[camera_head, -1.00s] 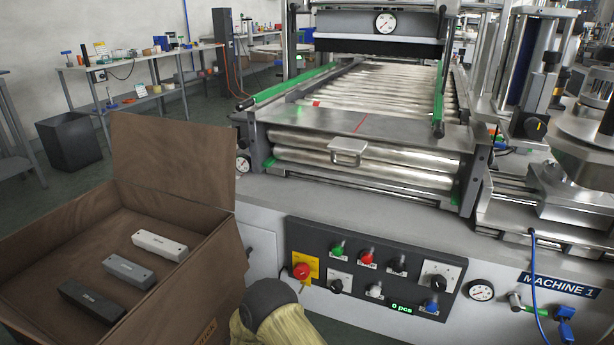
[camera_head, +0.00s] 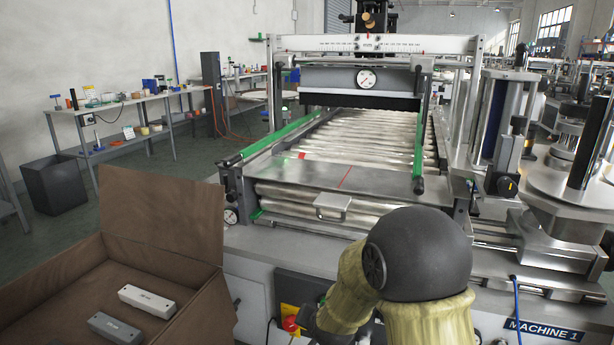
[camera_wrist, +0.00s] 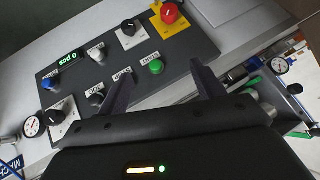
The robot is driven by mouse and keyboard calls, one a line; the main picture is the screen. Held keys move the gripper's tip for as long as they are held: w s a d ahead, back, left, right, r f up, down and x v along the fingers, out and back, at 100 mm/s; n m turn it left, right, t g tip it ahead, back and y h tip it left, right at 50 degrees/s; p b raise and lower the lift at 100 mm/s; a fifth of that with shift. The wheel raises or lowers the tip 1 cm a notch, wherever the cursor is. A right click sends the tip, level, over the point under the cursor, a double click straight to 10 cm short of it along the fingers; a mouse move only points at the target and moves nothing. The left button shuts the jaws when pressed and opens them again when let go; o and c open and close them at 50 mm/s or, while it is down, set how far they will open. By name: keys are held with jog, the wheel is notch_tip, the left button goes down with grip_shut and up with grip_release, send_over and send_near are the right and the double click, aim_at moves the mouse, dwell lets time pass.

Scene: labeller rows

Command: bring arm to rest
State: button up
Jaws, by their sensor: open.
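My gripper (camera_wrist: 158,88) shows in the wrist view with its two dark fingers spread apart and nothing between them. It is in front of the machine's control panel (camera_wrist: 112,62), seen turned round. The panel carries a green button (camera_wrist: 156,67), a red stop knob on a yellow plate (camera_wrist: 170,14) and a lit "0 pcs" display (camera_wrist: 68,58). In the head view, my bent arm covers most of the panel, and the red knob (camera_head: 290,324) shows at its left. My gripper's fingers cannot be made out in the head view.
An open brown box (camera_head: 205,308) with a white block (camera_head: 147,300) and a grey block (camera_head: 114,327) stands at the left. The labeller's roller bed (camera_head: 365,140) lies behind my arm, with a handle (camera_head: 332,206) on its front. A workbench (camera_head: 120,105) is at the back left.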

jog(key=s+d+r+n+g+h+p, duration=0.1)
jog(key=s+d+r+n+g, duration=0.15)
jog(key=s+d, duration=0.65)
jog(key=s+d+r+n+g+p, duration=0.2)
jog(key=s+d+r+g, duration=0.2)
jog(key=s, duration=0.8)
notch_tip(320, 180, up, 38)
jog(key=p, duration=3.7)
jog(key=shift+w, duration=0.15)
jog(key=shift+t, duration=0.25)
